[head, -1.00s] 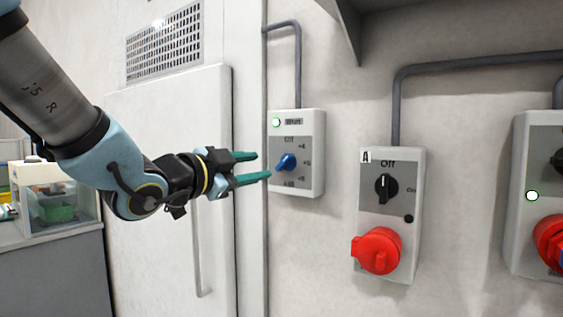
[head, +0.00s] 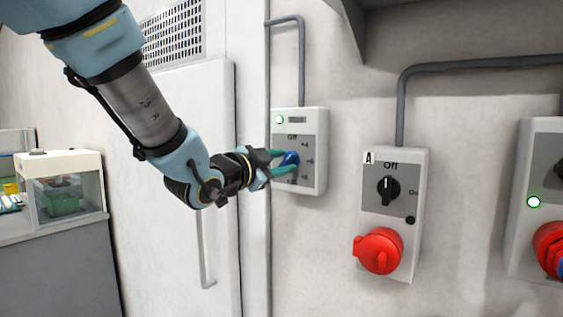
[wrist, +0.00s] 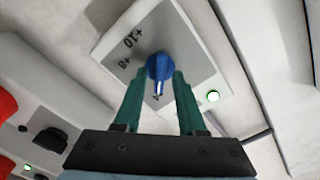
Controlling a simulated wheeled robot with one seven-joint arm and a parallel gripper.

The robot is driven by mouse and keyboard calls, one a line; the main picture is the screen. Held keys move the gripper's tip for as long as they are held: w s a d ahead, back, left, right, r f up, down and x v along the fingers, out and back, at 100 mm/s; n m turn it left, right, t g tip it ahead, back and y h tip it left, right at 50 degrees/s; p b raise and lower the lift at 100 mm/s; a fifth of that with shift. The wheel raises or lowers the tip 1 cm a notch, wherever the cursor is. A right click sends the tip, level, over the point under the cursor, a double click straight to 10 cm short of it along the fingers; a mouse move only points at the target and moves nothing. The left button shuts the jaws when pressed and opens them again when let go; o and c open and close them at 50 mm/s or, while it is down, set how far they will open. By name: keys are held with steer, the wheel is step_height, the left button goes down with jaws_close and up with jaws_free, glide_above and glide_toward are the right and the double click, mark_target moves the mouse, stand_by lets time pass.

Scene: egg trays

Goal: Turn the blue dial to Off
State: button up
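The blue dial (head: 291,158) is on a grey-faced white wall box (head: 311,119). The face carries Off at the top and plus numbers down the right side. In the wrist view the dial (wrist: 158,67) has a white pointer mark directed at a label that seems to read 4. My gripper (head: 284,162) reaches the box from the left. Its two green fingers, shown in the wrist view (wrist: 160,78), stand apart on either side of the dial. They look open around it; whether they touch it is unclear.
A box marked A with a black dial (head: 388,190) and red plug (head: 379,250) is to the right. Another box (head: 519,200) stands farther right. A white door (head: 170,120) with a handle is behind my arm. A conduit (head: 301,65) rises above the blue dial's box.

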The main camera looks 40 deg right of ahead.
jaws_close()
steer(key=shift+f, duration=0.1)
stand_by(0.5)
steer(key=n+b, duration=0.2)
steer(key=n, duration=0.1)
steer(key=shift+n, duration=0.4)
steer(key=shift+w+n+b, duration=0.1)
steer(key=shift+n+b, duration=0.35)
steer(key=shift+n, duration=2.05)
steer(key=shift+o, duration=0.7)
jaws_free()
steer(key=shift+a, duration=0.15)
